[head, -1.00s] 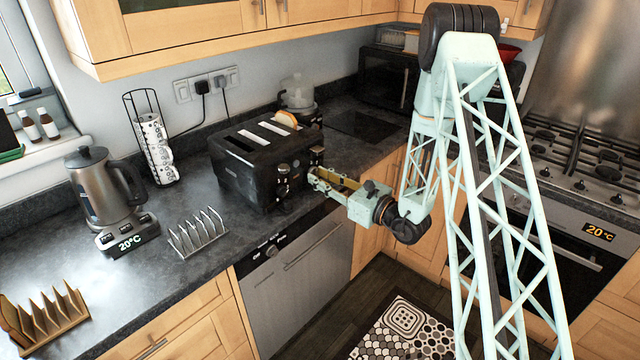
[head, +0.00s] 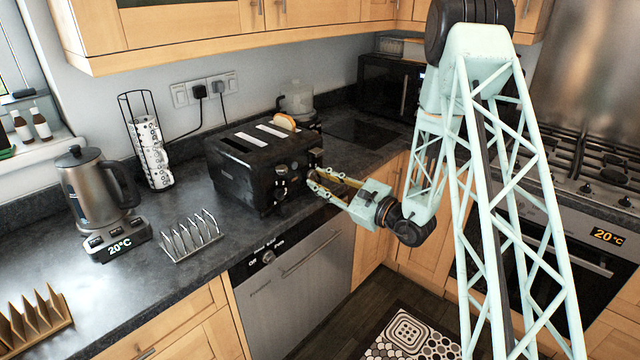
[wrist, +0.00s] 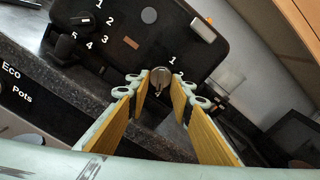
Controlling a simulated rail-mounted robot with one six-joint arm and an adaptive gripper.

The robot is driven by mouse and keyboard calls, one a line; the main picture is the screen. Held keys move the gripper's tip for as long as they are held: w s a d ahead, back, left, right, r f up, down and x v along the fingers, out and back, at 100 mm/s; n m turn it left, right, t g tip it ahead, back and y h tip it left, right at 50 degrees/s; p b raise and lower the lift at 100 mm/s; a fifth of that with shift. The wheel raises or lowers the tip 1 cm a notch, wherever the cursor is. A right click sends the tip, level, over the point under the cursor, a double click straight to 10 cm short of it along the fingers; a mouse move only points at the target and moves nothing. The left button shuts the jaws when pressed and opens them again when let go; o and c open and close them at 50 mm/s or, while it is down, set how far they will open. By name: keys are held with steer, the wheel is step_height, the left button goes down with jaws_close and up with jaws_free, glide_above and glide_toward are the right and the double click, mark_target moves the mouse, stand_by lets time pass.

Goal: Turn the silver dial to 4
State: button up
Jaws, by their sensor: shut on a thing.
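The black toaster (head: 235,185) stands on the counter, with a slice of bread in one of its slots. In the wrist view its front (wrist: 120,50) carries a silver dial (wrist: 160,76) with small numbers printed around it; 1 and 2 show on its upper right. A small mark, apparently a 4, is just below it. My gripper (wrist: 157,80) has its fingertips on either side of the silver dial, shut on it. In the head view my gripper (head: 312,181) reaches the toaster's right front; the held dial is hard to make out there. The dial's exact setting is unclear.
A second, black dial (wrist: 67,24) with its own numbers sits to the left on the toaster's front. A silver toast rack (head: 190,240) and a kettle (head: 95,195) stand left of the toaster. The dishwasher (head: 300,275) is below the counter.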

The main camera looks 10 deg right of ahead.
stand_by(0.3)
steer(key=o, duration=0.8)
steer(key=shift+s+d, duration=0.1)
steer(key=v, duration=1.1)
steer(key=shift+s+d, duration=0.2)
stand_by(0.3)
steer(key=shift+a+r, duration=0.1)
